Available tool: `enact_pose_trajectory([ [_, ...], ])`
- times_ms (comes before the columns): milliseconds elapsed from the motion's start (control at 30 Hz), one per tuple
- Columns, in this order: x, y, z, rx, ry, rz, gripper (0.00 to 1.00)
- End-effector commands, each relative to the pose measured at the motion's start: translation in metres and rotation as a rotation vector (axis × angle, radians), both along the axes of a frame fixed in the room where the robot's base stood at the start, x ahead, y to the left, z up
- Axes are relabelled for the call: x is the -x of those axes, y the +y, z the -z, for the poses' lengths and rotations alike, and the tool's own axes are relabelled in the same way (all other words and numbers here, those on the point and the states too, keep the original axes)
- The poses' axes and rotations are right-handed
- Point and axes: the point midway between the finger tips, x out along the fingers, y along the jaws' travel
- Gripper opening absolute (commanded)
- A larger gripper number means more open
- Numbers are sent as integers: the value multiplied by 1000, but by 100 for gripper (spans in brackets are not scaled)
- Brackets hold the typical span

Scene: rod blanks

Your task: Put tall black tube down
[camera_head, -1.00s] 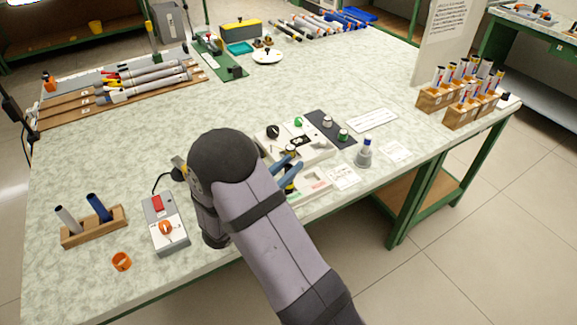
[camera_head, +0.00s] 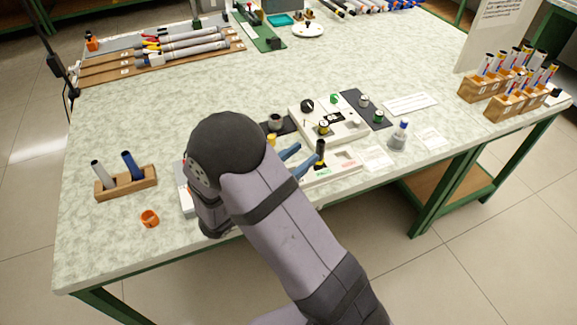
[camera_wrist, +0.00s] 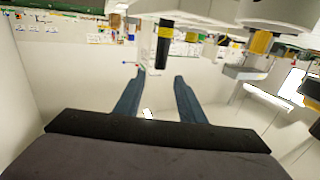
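The tall black tube (camera_head: 320,150) stands upright, with a yellow band near its lower end, at the white fixture (camera_head: 345,126) on the bench. In the wrist view the same tube (camera_wrist: 163,48) appears upside down, just beyond the fingertips, with a gap to each finger. My gripper (camera_head: 299,158) has two blue fingers, spread apart and empty, to the left of the tube. The open fingers also show in the wrist view (camera_wrist: 159,75). The exact spot under the tube's foot is hard to make out.
A wooden rack (camera_head: 140,188) with two tubes and an orange ring (camera_head: 150,218) are at left. Racks of tubes (camera_head: 482,90) stand at far right.

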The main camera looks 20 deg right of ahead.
Motion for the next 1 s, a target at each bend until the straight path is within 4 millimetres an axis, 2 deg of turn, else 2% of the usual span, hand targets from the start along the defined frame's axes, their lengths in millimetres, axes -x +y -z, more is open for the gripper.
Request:
enact_pose_trajectory([
  [100, 6, 18, 1, -1, -1, -4, 36],
  [333, 14, 35, 0, 0, 0, -1, 36],
  [867, 16, 37, 0, -1, 0, 1, 36],
  [1000, 5, 35, -1, -46, -25, -37, 36],
])
